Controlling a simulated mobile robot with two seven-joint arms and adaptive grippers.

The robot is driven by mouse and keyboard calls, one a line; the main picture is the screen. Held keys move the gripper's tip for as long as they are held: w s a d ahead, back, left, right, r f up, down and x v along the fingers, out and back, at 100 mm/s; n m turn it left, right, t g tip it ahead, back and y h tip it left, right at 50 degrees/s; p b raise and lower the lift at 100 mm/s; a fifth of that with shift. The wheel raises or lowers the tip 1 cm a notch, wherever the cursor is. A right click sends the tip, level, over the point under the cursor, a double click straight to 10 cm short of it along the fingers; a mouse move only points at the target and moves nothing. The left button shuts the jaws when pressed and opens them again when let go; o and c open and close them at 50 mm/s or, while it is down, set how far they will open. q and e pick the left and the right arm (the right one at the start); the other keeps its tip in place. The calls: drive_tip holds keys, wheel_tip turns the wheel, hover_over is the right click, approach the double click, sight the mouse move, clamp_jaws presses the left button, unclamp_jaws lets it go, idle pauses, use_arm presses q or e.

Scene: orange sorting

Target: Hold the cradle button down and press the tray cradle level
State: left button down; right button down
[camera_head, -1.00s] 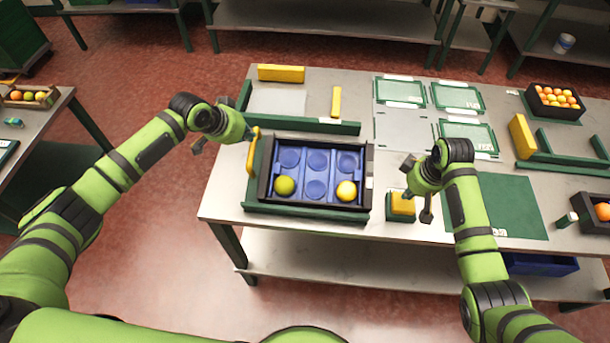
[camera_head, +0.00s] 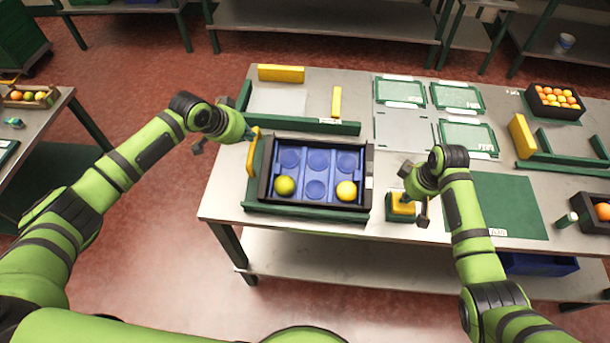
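The tray cradle (camera_head: 318,212) stands at the table's front left, with a dark-walled blue tray (camera_head: 316,163) in it. A green-yellow fruit (camera_head: 284,186) and a yellow fruit (camera_head: 346,191) lie in the tray's front cups. A yellow bar (camera_head: 252,153) stands at its left end. The yellow cradle button (camera_head: 402,206) sits on a green base right of the cradle. My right gripper (camera_head: 414,194) is over the button and partly covers it; contact cannot be made out. My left gripper (camera_head: 222,142) is just left of the yellow bar. Neither gripper's opening can be made out.
Behind the cradle are a green rail (camera_head: 300,126) and yellow blocks (camera_head: 281,73). Green-framed panels (camera_head: 400,91) lie at the back middle. A dark crate of oranges (camera_head: 555,98) is at the back right.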

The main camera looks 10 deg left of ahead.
sight(250, 152)
drive_tip(key=shift+f, duration=0.6)
use_arm(q)
drive_tip(key=shift+s+f, duration=0.2)
drive_tip(key=shift+f, duration=1.3)
drive_tip(key=shift+s+f, duration=0.15)
drive_tip(key=shift+f, duration=0.7)
drive_tip(key=shift+s+f, duration=0.1)
drive_tip(key=shift+f, duration=0.8)
drive_tip(key=shift+r, duration=4.3)
use_arm(e)
drive_tip(key=shift+r, duration=4.1)
